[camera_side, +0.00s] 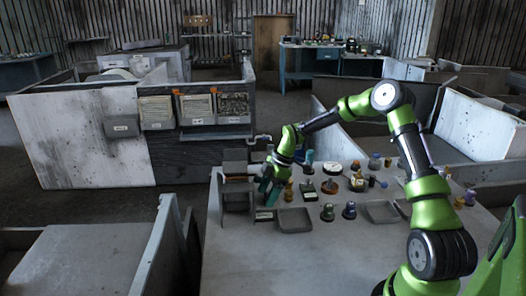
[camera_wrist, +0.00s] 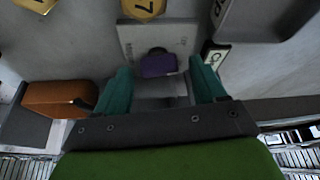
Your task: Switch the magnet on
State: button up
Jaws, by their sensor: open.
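My gripper (camera_wrist: 161,68) is open, with its two teal fingers on either side of a purple knob-like piece (camera_wrist: 158,66) in the wrist view. The purple piece has a dark top end and sits on a pale grey plate (camera_wrist: 176,38) with faint lettering along its left edge, too unclear to read. I cannot tell whether the fingers touch the purple piece. In the side view my gripper (camera_side: 271,187) points down at the left part of the workbench (camera_side: 262,262). The purple piece cannot be made out there, and no part is clearly marked as a magnet.
Yellow hexagonal pieces (camera_wrist: 143,8), one marked 7, lie beyond the plate. An orange-brown block (camera_wrist: 58,98) is left of the fingers, and a small label (camera_wrist: 214,53) is close on the right. Grey trays (camera_side: 296,220) and several small knobbed parts (camera_side: 328,212) stand nearby. The bench front is clear.

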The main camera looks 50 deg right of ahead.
jog(key=c, duration=1.1)
jog(key=shift+o, duration=0.2)
jog(key=shift+m, duration=0.3)
jog(key=m+t+h, duration=0.1)
jog(key=m, duration=0.2)
jog(key=shift+m, duration=0.4)
jog(key=m+t+h, duration=0.1)
jog(key=m, duration=0.3)
jog(key=shift+m+h, duration=0.3)
jog(key=shift+h, duration=0.1)
jog(key=shift+r, duration=0.1)
jog(key=o, duration=1.1)
jog(key=shift+c, duration=0.2)
